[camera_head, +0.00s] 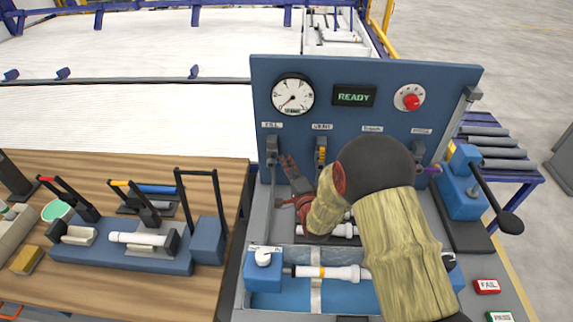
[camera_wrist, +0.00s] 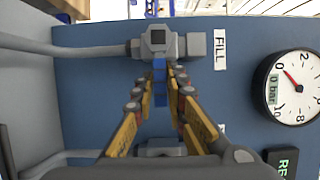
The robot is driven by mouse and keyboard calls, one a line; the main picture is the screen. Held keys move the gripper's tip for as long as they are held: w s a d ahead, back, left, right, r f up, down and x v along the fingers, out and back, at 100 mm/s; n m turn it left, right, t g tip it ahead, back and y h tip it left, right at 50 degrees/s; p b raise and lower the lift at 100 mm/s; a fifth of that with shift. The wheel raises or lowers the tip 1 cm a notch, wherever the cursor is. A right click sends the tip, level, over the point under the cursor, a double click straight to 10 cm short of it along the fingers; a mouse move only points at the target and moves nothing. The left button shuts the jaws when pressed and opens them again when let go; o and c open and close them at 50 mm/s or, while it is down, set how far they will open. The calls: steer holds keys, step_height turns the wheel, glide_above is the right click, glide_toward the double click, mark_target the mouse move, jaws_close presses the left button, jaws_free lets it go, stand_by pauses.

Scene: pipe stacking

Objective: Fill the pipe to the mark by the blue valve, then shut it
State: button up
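The blue valve lever (camera_wrist: 160,88) sits below its grey valve body (camera_wrist: 158,42) by the FILL label (camera_wrist: 220,48) in the wrist view. The same fill valve (camera_head: 271,150) is at the panel's left in the head view. My gripper (camera_wrist: 161,72) has its yellow fingers apart, one on each side of the lever; contact is unclear. In the head view my gripper (camera_head: 291,172) is beside the valve, partly behind my arm. A white pipe (camera_head: 328,272) lies in the blue trough. The round gauge (camera_head: 293,94) has a red needle; its wrist-view readout (camera_wrist: 272,88) says 0 bar.
The panel display (camera_head: 354,96) reads READY, with a red knob (camera_head: 411,102) to its right. A yellow-handled valve (camera_head: 321,152) stands close right of the fill valve. A wooden bench (camera_head: 110,285) with clamps is at left. A black-knobbed lever (camera_head: 509,222) stands at right.

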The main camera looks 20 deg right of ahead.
mark_target(271, 160)
steer(key=shift+f, duration=0.1)
jaws_close()
stand_by(0.3)
